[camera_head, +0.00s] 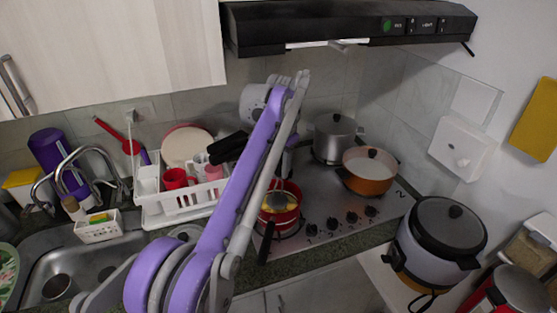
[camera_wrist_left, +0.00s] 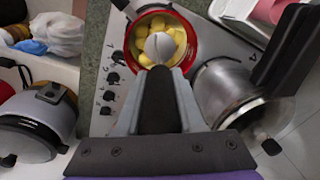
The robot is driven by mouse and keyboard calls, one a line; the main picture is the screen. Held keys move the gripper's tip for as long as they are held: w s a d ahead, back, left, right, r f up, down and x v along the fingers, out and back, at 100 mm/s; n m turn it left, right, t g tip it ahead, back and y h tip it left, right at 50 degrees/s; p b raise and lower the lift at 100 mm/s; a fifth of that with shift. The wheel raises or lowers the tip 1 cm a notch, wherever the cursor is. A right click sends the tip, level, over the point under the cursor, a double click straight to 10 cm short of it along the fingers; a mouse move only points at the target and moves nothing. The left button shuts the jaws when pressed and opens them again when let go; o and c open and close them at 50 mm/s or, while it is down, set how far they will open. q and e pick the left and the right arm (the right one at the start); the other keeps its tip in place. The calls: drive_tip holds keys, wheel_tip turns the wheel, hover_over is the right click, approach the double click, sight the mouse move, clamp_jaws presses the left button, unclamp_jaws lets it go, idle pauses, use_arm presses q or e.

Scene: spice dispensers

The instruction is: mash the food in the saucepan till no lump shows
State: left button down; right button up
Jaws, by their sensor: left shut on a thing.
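The red saucepan (camera_head: 268,216) stands on the hob, its black handle pointing to the front. In the left wrist view the saucepan (camera_wrist_left: 193,40) holds several yellow lumps of food (camera_wrist_left: 180,37), still whole and distinct. My left gripper (camera_wrist_left: 157,84) is shut on the dark handle of a masher (camera_wrist_left: 157,100). The masher's pale head (camera_wrist_left: 159,46) is over the middle of the food; I cannot tell how deep it sits. In the head view my purple arm hides much of the gripper and part of the pan. My right gripper is not in view.
A steel pot (camera_head: 334,140) and an orange pan (camera_head: 369,172) stand on the hob (camera_head: 335,205) beside the saucepan. A white dish rack (camera_head: 180,208) stands left, near the sink (camera_head: 88,262). A rice cooker (camera_head: 440,235) stands right. The range hood (camera_head: 350,25) hangs above.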

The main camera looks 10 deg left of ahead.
use_arm(q)
drive_tip(key=shift+w+f, duration=0.1)
drive_tip(key=shift+f, duration=0.05)
drive_tip(key=shift+s+d, duration=0.55)
drive_tip(key=shift+s, duration=0.35)
drive_tip(key=shift+w, duration=0.1)
